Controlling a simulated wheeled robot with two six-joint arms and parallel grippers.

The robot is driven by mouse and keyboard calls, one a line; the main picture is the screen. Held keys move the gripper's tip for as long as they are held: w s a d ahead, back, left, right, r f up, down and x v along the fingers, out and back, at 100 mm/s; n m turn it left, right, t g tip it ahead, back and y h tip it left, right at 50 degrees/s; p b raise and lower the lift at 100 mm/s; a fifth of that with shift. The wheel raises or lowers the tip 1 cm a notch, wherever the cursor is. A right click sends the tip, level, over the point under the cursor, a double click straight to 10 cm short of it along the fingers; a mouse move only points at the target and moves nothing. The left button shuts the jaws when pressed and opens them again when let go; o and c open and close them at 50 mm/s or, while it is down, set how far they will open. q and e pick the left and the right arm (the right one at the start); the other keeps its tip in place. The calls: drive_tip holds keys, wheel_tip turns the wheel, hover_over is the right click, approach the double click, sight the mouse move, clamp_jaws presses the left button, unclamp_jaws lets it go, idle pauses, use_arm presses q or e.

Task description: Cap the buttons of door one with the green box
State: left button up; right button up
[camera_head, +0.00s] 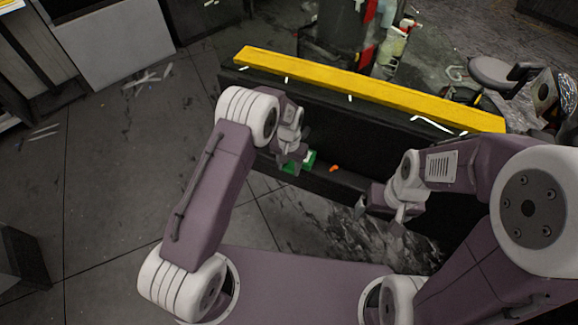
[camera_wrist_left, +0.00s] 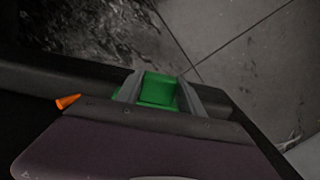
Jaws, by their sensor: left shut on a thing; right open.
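The green box (camera_wrist_left: 159,89) is between the two fingers of my left gripper (camera_wrist_left: 160,95) in the left wrist view. It also shows in the head view (camera_head: 308,160), partly covered by the fingers. My left gripper (camera_head: 293,158) is shut on it, over the dark ledge (camera_head: 330,183) of a black panel. I cannot tell whether the box touches the ledge. No buttons can be made out; the gripper and box may hide them. My right gripper (camera_head: 379,214) is open and empty at the right, apart from the box.
A small orange piece (camera_head: 334,169) lies on the ledge, right of the green box; it also shows in the left wrist view (camera_wrist_left: 68,101). A yellow strip (camera_head: 370,88) tops the black panel. A stool (camera_head: 497,75) and clutter stand behind. The floor at the left is mostly clear.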

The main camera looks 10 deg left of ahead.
use_arm(q)
drive_tip(key=shift+f, duration=0.4)
drive_tip(key=o, duration=1.5)
drive_tip(key=shift+r, duration=0.1)
wheel_tip(320, 180, up, 9)
